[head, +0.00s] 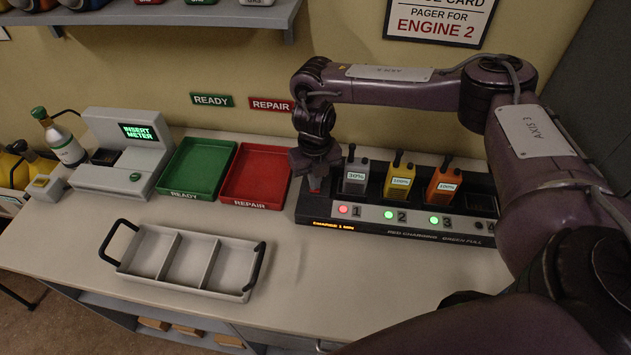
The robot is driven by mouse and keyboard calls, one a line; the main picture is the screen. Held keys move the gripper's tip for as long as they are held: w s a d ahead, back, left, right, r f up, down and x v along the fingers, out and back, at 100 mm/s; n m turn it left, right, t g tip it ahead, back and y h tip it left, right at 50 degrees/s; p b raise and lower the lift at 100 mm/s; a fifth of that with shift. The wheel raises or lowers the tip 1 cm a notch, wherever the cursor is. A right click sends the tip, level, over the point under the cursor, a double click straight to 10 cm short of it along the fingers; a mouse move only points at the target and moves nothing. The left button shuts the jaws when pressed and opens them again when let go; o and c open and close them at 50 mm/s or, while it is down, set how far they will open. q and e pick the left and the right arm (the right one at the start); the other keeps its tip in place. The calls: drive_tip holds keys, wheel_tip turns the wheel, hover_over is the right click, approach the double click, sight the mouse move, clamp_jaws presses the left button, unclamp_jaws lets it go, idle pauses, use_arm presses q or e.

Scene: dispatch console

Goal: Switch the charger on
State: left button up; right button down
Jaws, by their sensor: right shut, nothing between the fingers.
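The charger (400,227) is a long dark unit at the right of the counter. Its slots 1 to 3 hold a grey meter (355,178), a yellow one (399,180) and an orange one (445,182), reading 30%, 100% and 100%. Slot 4 (479,184) is empty. Light 1 is red, lights 2 and 3 are green, light 4 is dark. Amber text at its front left seems to read "CHARGE 1 MIN". My right gripper (314,182) is shut and points down at the charger's left end, over a small red part. I cannot tell whether they touch. My left gripper is out of view.
A green READY tray (162,187) and a red REPAIR tray (249,202) lie left of the charger. A meter tester (128,181) with a green "INSERT METER" screen stands farther left. An empty three-part carrier (252,285) with black handles is in front. The counter right of the carrier is clear.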

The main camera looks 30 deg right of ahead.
drive_tip(key=shift+r+p, duration=2.25)
drive_tip(key=shift+r, duration=0.9)
